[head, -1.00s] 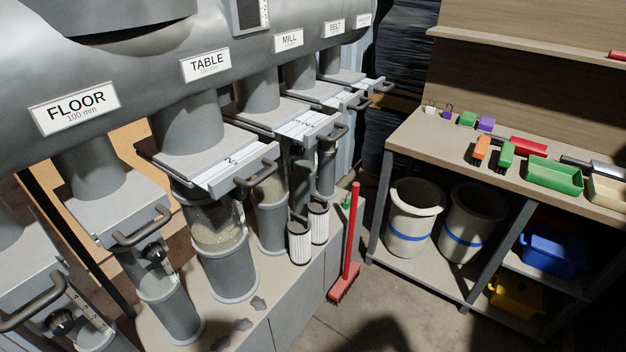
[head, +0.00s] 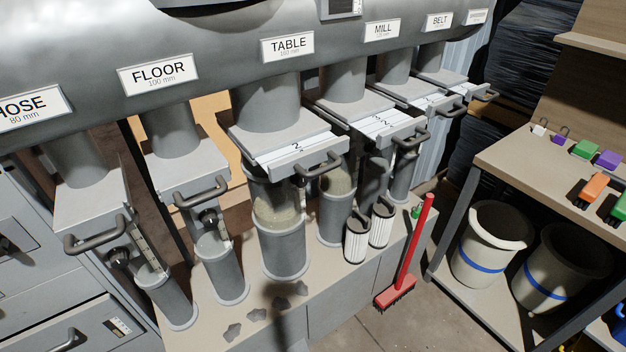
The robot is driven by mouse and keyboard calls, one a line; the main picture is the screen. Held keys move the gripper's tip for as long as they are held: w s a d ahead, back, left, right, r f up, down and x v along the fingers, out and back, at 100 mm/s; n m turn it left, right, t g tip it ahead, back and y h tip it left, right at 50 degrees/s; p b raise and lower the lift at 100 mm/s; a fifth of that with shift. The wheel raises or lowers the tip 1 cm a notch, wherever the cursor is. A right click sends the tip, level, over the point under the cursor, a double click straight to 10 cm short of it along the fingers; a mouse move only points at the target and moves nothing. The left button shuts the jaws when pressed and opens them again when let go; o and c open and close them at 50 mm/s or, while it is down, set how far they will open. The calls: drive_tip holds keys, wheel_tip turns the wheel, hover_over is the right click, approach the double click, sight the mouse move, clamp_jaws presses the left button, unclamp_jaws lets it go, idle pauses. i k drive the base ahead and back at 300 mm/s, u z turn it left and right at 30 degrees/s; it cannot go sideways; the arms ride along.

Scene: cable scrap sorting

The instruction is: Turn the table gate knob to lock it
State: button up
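The table gate (head: 286,144) sits under the TABLE label (head: 287,46), in the middle of the head view. Its pale slide plate is drawn out toward me, with a printed scale and a "2" showing. A dark bar handle (head: 322,168) is on its front. The table gate's knob cannot be made out clearly; the handle and slide hide the area below. My gripper is not in view.
The floor gate (head: 190,170) and hose gate (head: 88,200) stand left, with round black knobs below their handles. Mill and belt gates are right. Clear canisters, two filters (head: 357,238) and a red broom (head: 412,245) stand below. A workbench (head: 520,160) is far right.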

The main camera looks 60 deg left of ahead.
sight(296, 179)
drive_tip(key=u, duration=0.1)
drive_tip(key=k, duration=0.6)
drive_tip(key=u, duration=0.75)
drive_tip(key=i, duration=0.5)
drive_tip(key=u, duration=0.05)
